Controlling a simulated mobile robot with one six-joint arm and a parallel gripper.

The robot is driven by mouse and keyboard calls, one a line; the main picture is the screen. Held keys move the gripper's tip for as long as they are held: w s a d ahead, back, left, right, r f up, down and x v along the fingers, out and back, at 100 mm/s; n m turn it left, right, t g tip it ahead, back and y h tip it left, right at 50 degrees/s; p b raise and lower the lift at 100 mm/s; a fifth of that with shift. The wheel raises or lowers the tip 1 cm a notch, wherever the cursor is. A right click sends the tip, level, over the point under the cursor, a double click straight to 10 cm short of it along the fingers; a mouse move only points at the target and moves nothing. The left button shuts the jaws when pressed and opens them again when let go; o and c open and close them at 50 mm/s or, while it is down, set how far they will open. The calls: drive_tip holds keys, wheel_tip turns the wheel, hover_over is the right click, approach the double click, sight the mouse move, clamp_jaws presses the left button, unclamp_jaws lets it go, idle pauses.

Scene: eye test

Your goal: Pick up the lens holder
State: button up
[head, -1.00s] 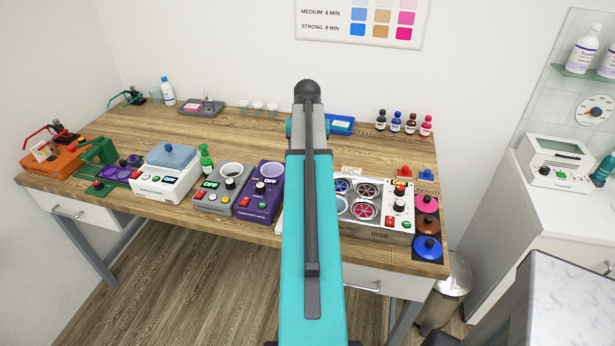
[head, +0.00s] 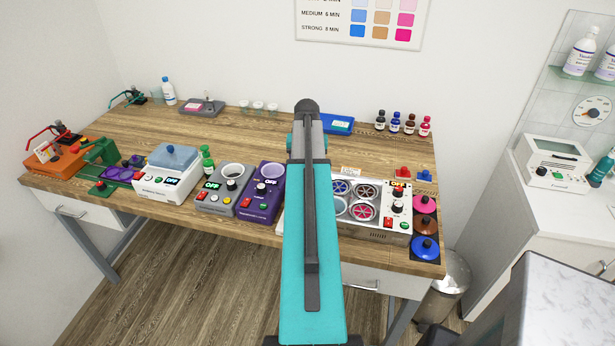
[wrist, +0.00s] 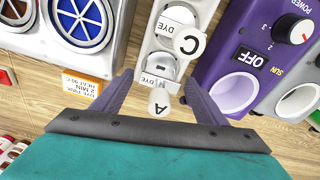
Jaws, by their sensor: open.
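My gripper (wrist: 160,80) shows in the wrist view with its two dark purple fingers apart and nothing gripped. White pieces with tags A (wrist: 159,101) and C (wrist: 188,44) lie between and just beyond the fingers; they look like lens holders, but I cannot tell which one the task means. They sit in a narrow white rack (wrist: 160,13) with DYE labels. The A piece is between the fingertips, with no clear contact. In the head view my arm hides the gripper and most of this rack.
A purple unit (head: 261,192) reading OFF stands left of my arm, beside a grey one (head: 222,190). A white unit with several round wells (head: 392,228) stands to the right. Coloured pucks (head: 424,224) line the table's right edge.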

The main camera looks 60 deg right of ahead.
idle(0.4)
drive_tip(key=c, duration=1.1)
drive_tip(key=shift+r, duration=0.15)
drive_tip(key=shift+r+b, duration=1.65)
drive_tip(key=shift+r, duration=3.2)
